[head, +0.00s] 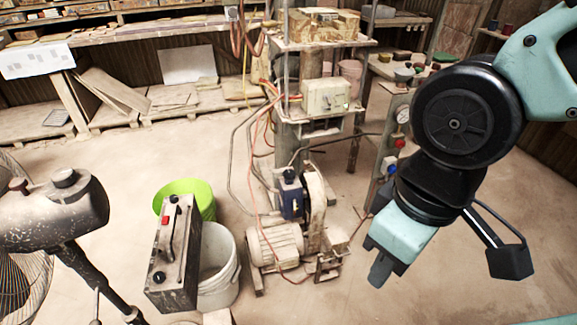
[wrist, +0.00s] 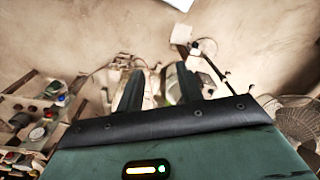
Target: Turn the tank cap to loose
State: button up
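The press's pump unit stands on the floor in the middle of the head view. It has a cream motor (head: 272,246) and a dark blue block (head: 291,198). A small dark cap-like piece (head: 289,175) tops the blue block; I cannot tell for sure that it is the tank cap, nor how it is turned. My gripper (head: 381,276) hangs in the air to the right of the pump unit, pointing down, apart from it. In the wrist view my gripper (wrist: 158,80) shows two dark fingers spread with a gap, holding nothing; the machine behind them is small and blurred.
A panel with a gauge (head: 402,114) stands behind my arm. Hoses hang around the press column. Floor at the right front is clear.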

aim_at(287, 174)
jog(key=i+l+u, duration=0.15)
jog(key=i, duration=0.2)
jog(key=i+l+u, duration=0.2)
jog(key=i+u, duration=0.1)
jog(key=i, duration=0.55)
